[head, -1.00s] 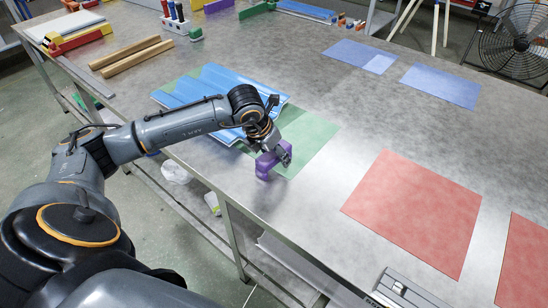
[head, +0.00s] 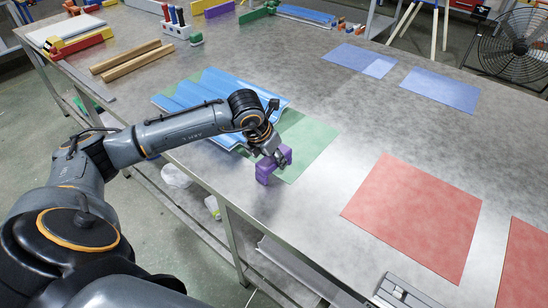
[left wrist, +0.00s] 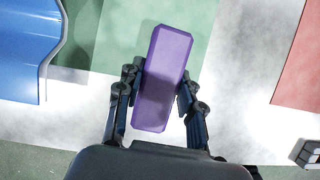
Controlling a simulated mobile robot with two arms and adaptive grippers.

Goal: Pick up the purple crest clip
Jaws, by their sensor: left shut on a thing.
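The purple crest clip (head: 265,171) is at the near edge of the green mat (head: 312,142), by the front of the metal table. My left gripper (head: 281,158) is over the clip with its fingers around it. In the left wrist view the clip (left wrist: 166,78) lies lengthwise between the two fingers (left wrist: 160,90), slightly tilted, and the fingers are shut on its sides. I cannot tell whether the clip is touching the table. My right gripper is not in view.
A blue corrugated sheet (head: 200,95) lies on the green mat left of the clip, under my left arm. Red mats (head: 412,212) lie to the right and blue mats (head: 440,87) further back. Wooden bars (head: 132,60) lie at the back left. The table's middle is clear.

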